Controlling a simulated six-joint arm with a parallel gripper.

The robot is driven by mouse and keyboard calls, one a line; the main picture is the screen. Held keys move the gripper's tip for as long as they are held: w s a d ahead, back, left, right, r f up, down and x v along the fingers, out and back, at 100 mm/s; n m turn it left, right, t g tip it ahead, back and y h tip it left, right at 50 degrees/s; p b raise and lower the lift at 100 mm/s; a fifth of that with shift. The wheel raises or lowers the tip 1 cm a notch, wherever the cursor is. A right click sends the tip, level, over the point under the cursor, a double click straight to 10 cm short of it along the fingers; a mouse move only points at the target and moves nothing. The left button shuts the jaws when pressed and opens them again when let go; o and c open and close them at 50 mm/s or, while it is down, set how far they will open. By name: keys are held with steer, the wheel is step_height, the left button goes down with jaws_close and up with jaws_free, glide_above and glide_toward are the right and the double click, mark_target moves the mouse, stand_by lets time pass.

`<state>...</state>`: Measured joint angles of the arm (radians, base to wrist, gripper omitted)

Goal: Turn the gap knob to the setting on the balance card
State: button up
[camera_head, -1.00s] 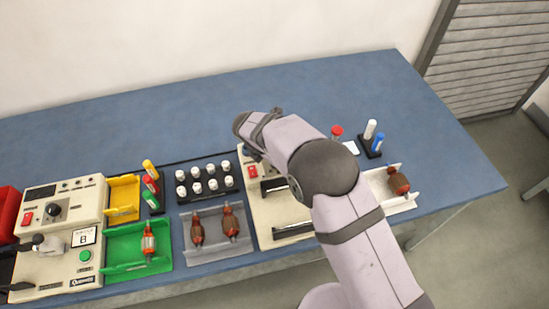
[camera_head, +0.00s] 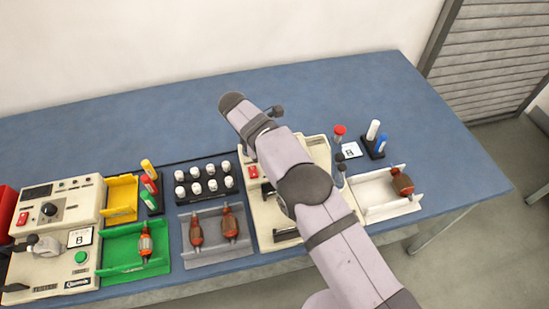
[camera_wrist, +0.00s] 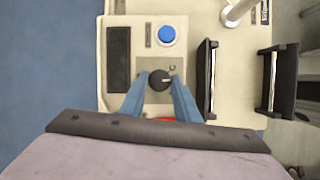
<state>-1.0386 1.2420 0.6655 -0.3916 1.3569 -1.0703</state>
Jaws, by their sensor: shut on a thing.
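The gap knob (camera_wrist: 157,78) is a round black knob on the cream machine (camera_head: 268,211). In the wrist view it sits between the blue fingers of my gripper (camera_wrist: 160,82), which are shut on it. A pale mark on the knob points right. In the head view my arm hides the knob and the gripper. A white card (camera_head: 350,150) that seems to read 8 lies on the table at the right; I cannot tell whether it is the balance card. Another card (camera_head: 80,238), apparently also 8, is on the left machine.
Beside the knob are a dark panel (camera_wrist: 118,60), a blue button (camera_wrist: 167,35) and black brackets (camera_wrist: 208,80). Trays with armatures (camera_head: 229,226) lie left of the machine, and a white tray (camera_head: 372,196) lies right. The table's back is clear.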

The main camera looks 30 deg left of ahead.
steer(key=shift+r+m, duration=0.1)
steer(key=shift+m, duration=0.3)
stand_by(0.3)
steer(key=o, duration=1)
steer(key=shift+o, duration=0.2)
step_height(320, 180, up, 10)
steer(key=shift+p, duration=0.3)
